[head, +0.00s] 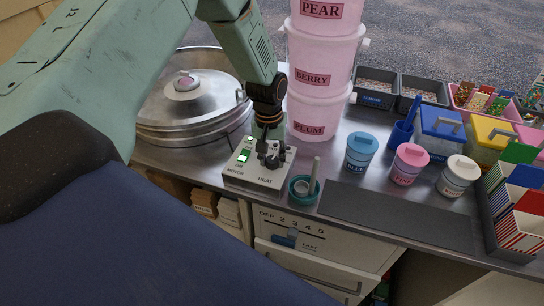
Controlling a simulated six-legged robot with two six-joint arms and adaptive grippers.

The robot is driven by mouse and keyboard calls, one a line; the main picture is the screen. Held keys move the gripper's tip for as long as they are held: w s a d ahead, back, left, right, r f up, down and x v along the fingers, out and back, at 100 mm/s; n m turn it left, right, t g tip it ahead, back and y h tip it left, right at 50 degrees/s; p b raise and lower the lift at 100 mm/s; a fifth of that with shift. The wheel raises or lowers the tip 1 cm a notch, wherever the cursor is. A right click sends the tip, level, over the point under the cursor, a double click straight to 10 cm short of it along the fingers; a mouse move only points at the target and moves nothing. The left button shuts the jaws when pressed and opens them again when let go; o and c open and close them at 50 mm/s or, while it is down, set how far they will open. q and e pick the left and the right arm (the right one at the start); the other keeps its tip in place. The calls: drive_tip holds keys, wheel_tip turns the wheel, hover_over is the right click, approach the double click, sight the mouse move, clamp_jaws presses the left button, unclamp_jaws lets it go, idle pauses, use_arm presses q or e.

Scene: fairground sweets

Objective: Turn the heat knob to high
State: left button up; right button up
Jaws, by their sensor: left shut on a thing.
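The control box (258,175) stands on the metal counter, with a green lit switch and the words MOTOR and HEAT on its face. The heat knob (272,161) is a dark knob at the right of the box, above the word HEAT. My left gripper (270,148) points down from above and is shut on the heat knob. The gripper hides part of the knob, so its pointer and setting cannot be read. My right gripper is not in view.
A lidded metal pan (188,100) stands left of the box. Stacked pink tubs (320,70) rise close behind the gripper. A teal cup (303,188) with a stick stands just right of the box. A dark mat (395,213) lies bare at the front.

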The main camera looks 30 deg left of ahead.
sight(271, 158)
use_arm(q)
drive_tip(key=m, duration=0.3)
drive_tip(key=m+b, duration=0.1)
drive_tip(key=m, duration=0.1)
drive_tip(key=shift+w+r+m, duration=0.2)
drive_tip(key=shift+w+m, duration=0.1)
drive_tip(key=shift+w, duration=0.05)
drive_tip(key=shift+m+b, duration=0.3)
drive_tip(key=shift+m, duration=2)
drive_tip(key=o, duration=1.1)
drive_tip(key=shift+s+f, duration=0.1)
drive_tip(key=shift+s, duration=0.1)
drive_tip(key=shift+o, duration=0.2)
wheel_tip(271, 158, up, 12)
drive_tip(key=shift+w+a, duration=0.15)
drive_tip(key=shift+a, duration=0.1)
drive_tip(key=shift+f, duration=0.1)
